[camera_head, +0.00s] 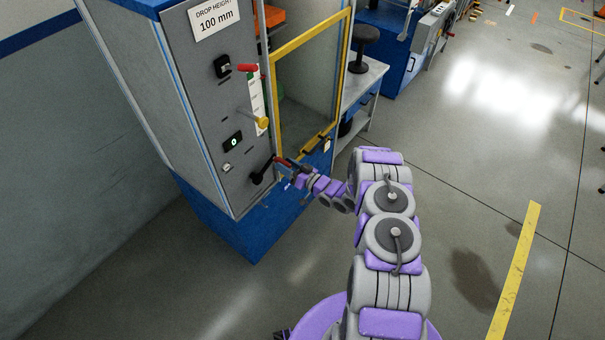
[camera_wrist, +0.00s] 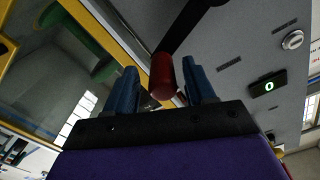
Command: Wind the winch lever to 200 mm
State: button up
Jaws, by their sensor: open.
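The winch lever (camera_head: 262,172) is a black crank low on the grey front panel of the test machine (camera_head: 205,120). Its red grip (camera_wrist: 163,77) lies between the two blue fingers of my gripper (camera_wrist: 162,88) in the wrist view, closer to the right finger. My gripper is open and does not clasp the grip. In the head view my gripper (camera_head: 289,170) is at the lever's outer end, which it partly hides. The sign (camera_head: 214,18) on the panel reads "DROP HEIGHT 100 mm". A yellow pointer knob (camera_head: 262,122) sits by a vertical scale (camera_head: 257,100).
A small display (camera_head: 233,141) shows 0. A yellow-framed guard door (camera_head: 308,85) stands right of the panel, close to my gripper. Floor on the right is clear.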

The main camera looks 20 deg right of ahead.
jog(key=p+v, duration=0.1)
jog(key=v, duration=1.6)
jog(key=shift+p, duration=0.4)
jog(key=shift+w, duration=0.15)
jog(key=w+d+r+n+g+h, duration=0.1)
jog(key=w+d+r+g+h, duration=0.3)
jog(key=w+d+r+h, duration=0.35)
jog(key=s+r+m+g+h, duration=0.1)
jog(key=s+r+g+h, duration=0.2)
jog(key=s+r, duration=0.5)
jog(key=s+r+m+g+h, duration=0.1)
jog(key=s+r+g+h, duration=0.2)
jog(key=r, duration=0.9)
jog(key=s+a+r+g+y, duration=0.1)
jog(key=s+a+r+g, duration=0.1)
jog(key=s+a, duration=0.4)
jog(key=s+a+r+g+y, duration=0.1)
jog(key=s+a+r, duration=0.3)
jog(key=s, duration=1.3)
jog(key=s+a+r+m+g+y, duration=0.1)
jog(key=s+a+r+g, duration=0.2)
jog(key=s+a, duration=0.5)
jog(key=s, duration=0.3)
jog(key=shift+s+a+r, duration=0.15)
jog(key=shift+a+r, duration=0.05)
jog(key=shift+r, duration=0.2)
